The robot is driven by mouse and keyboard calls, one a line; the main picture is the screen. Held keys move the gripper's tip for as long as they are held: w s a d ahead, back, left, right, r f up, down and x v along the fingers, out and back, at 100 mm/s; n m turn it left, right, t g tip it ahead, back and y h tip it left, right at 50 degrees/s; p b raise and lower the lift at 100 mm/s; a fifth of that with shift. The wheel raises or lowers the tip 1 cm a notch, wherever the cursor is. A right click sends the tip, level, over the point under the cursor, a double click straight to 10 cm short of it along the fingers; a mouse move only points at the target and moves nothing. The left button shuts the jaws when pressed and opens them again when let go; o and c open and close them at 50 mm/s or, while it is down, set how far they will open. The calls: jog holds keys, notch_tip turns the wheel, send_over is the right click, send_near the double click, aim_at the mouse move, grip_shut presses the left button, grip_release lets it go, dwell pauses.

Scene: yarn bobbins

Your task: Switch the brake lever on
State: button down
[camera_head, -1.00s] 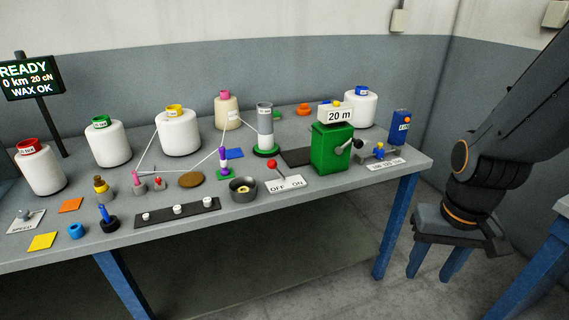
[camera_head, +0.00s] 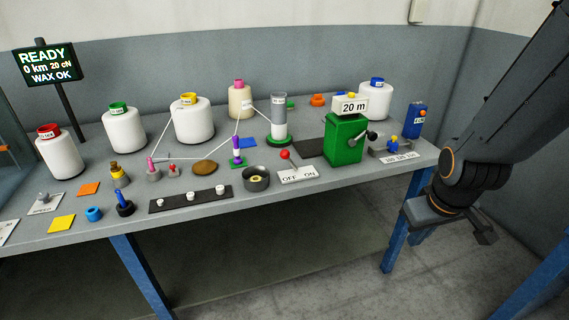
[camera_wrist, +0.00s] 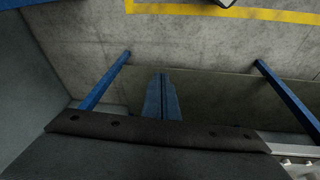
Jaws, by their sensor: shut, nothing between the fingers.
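The brake lever (camera_head: 285,155) has a red ball knob and stands at a white plate (camera_head: 298,175) marked OFF and ON, near the front edge of the table. Its knob is over the OFF side, to the left. My gripper (camera_head: 484,232) hangs off the right end of the table, well apart from the lever, and is shut and empty. In the wrist view the closed blue-grey fingers (camera_wrist: 161,98) point at the floor, and the lever is not seen there.
A green box (camera_head: 343,146) with a crank stands right of the lever, and a dark cup (camera_head: 256,184) stands left of it. Yarn bobbins (camera_head: 194,122) line the back. Thin yarn lines run above the table's middle.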

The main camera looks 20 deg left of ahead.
aim_at(289, 161)
jog(key=w+a+f+n+t+y, duration=0.35)
jog(key=w+a+n+t, duration=0.25)
jog(key=w+a+n, duration=0.75)
jog(key=s+a+r+n+t+y+p, duration=0.2)
jog(key=a+n+y, duration=0.6)
jog(key=a+n, duration=0.4)
jog(key=s+a+t, duration=0.1)
jog(key=a, duration=0.4)
jog(key=shift+s+a, duration=0.15)
jog(key=shift+a, duration=0.15)
jog(key=shift+r+n+y, duration=0.1)
jog(key=shift+n+y, duration=0.15)
jog(key=p+x, duration=0.2)
jog(key=x, duration=0.7)
jog(key=shift+p, duration=0.4)
jog(key=w, duration=0.1)
jog(key=w+p, duration=0.1)
jog(key=w+d+r, duration=0.1)
jog(key=shift+w+d+p, duration=0.1)
jog(key=shift+w+p, duration=0.35)
jog(key=shift+w, duration=0.05)
